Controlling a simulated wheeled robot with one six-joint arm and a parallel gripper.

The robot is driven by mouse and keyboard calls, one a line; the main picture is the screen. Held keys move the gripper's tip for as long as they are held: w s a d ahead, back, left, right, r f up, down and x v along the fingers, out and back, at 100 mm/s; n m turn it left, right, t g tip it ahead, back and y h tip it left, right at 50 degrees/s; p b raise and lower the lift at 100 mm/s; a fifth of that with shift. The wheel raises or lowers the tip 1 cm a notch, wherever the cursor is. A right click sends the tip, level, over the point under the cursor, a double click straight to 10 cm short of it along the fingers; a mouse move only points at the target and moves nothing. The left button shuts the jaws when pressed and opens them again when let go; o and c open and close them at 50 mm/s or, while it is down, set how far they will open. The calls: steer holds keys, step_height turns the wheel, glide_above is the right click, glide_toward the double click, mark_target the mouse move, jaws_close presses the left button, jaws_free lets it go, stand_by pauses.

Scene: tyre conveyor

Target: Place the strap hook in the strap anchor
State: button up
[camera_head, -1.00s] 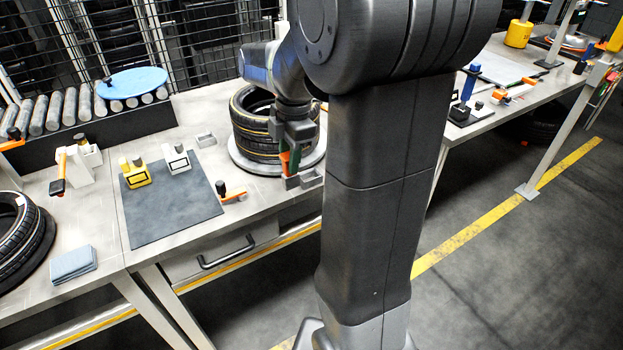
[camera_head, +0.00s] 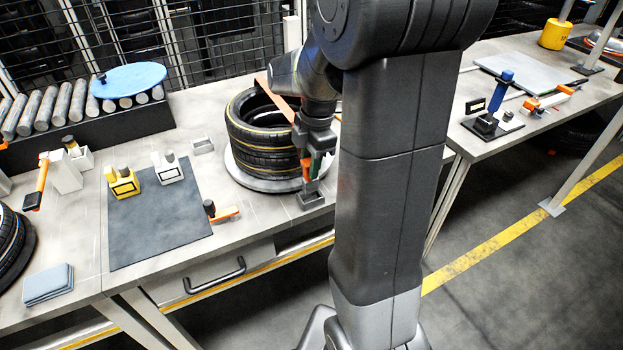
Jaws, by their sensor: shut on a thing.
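A stack of black tyres (camera_head: 250,140) stands on a round grey plate (camera_head: 240,178) on the workbench. An orange-brown strap (camera_head: 272,92) shows across the top of the stack, partly hidden by my arm. My gripper (camera_head: 311,176) points down at the stack's front right side. It is shut on a small orange piece, apparently the strap hook (camera_head: 306,168); the fingers hide part of it. A small grey block, apparently the strap anchor (camera_head: 311,199), sits on the bench just below the fingertips. I cannot tell whether hook and anchor touch.
A dark mat (camera_head: 160,222) left of the stack bears a yellow block (camera_head: 123,184) and a white block (camera_head: 168,168). An orange-handled tool (camera_head: 222,213) lies near the bench's front edge. My arm column hides the bench to the right of the stack.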

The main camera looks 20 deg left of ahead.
steer(key=shift+f, duration=2.2)
steer(key=shift+f+b, duration=0.25)
steer(key=shift+b, duration=0.05)
steer(key=o, duration=1.1)
steer(key=shift+r, duration=0.1)
steer(key=r, duration=0.4)
steer(key=r+p, duration=0.1)
steer(key=r, duration=0.3)
steer(key=w+d+r, duration=0.1)
steer(key=r, duration=0.3)
steer(key=shift+r, duration=0.1)
